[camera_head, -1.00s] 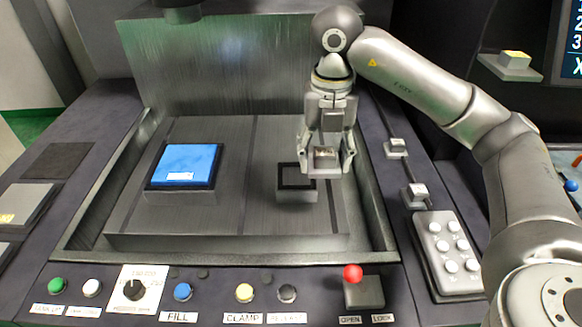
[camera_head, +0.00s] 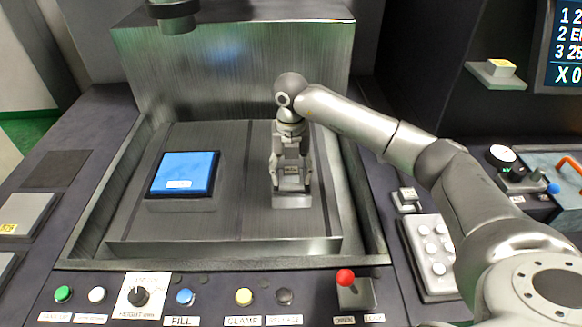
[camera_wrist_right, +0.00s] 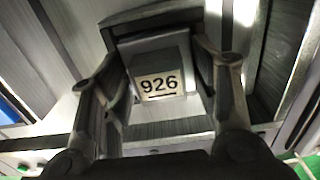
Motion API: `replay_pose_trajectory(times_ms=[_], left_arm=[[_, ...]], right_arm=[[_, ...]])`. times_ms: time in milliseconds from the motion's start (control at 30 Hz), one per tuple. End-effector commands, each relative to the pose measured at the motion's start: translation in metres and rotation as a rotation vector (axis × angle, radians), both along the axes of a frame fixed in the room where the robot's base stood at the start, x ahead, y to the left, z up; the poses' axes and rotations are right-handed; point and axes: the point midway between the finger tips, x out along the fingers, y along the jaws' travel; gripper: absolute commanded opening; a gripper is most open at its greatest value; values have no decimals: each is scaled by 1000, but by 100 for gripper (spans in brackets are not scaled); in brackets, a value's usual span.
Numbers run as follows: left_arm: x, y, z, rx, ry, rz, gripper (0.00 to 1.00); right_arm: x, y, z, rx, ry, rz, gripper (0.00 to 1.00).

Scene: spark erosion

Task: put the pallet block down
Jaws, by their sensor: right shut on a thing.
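The pallet block (camera_wrist_right: 160,62) is a grey block with a white label reading 926. My right gripper (camera_head: 291,186) is shut on it, with a finger on each side, as the right wrist view shows. The gripper points down over the dark square holder (camera_head: 292,201) on the right part of the machine's work table. In the right wrist view the holder's dark rim (camera_wrist_right: 155,17) shows behind the block. Gripper and block hide most of the holder, and I cannot tell whether the block touches it. My left gripper is not in view.
A blue block (camera_head: 184,172) sits in a dark frame on the left of the grey work table (camera_head: 225,225). Tank walls surround the table. Along the front edge are several buttons, a knob (camera_head: 139,296) and a red-topped lever (camera_head: 345,277). A keypad (camera_head: 430,250) lies to the right.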

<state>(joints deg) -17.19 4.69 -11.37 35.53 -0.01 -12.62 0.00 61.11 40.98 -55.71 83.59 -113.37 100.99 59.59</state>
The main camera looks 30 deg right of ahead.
Motion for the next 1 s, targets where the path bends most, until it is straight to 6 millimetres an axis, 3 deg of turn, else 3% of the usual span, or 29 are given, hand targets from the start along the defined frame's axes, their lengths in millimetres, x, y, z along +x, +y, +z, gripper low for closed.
replay_pose_trajectory(times_ms=[367,400,533,1000], left_arm=[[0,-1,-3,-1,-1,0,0],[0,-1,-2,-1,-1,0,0],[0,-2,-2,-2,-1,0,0],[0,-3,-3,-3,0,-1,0]], right_arm=[[0,0,-5,1,-3,0,15],[0,0,-5,1,0,0,59],[0,0,-5,1,0,0,76],[1,0,4,1,-3,0,77]])
